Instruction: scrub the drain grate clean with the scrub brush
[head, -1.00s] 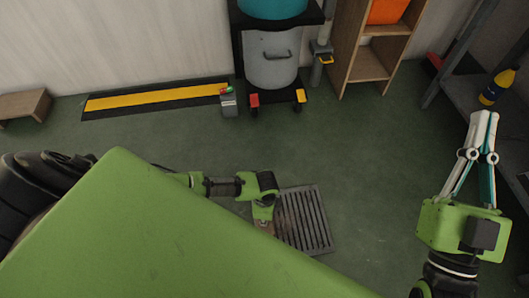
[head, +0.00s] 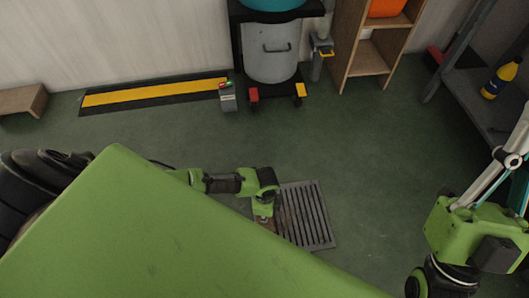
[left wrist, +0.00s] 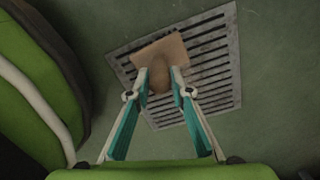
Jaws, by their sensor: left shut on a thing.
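The drain grate (head: 319,213) is a grey slotted metal square in the green floor, and its left part looks brownish in the head view. It also shows in the left wrist view (left wrist: 217,62). My left gripper (left wrist: 159,74) is shut on the scrub brush (left wrist: 163,48), a tan block with a rounded knob between the fingertips. The brush lies over the grate's upper middle part in the wrist view; whether its bristles touch is hidden. In the head view my left arm largely covers the brush. My right gripper (head: 515,160) is at the right edge, its fingertips cut off.
A black-and-yellow floor strip (head: 150,95) runs along the wall, with a small grey box (head: 228,100) at its end. A grey bin on a wheeled base (head: 272,65) and a wooden shelf (head: 368,60) stand behind. A yellow bottle (head: 499,80) is on the right rack. Floor around the grate is clear.

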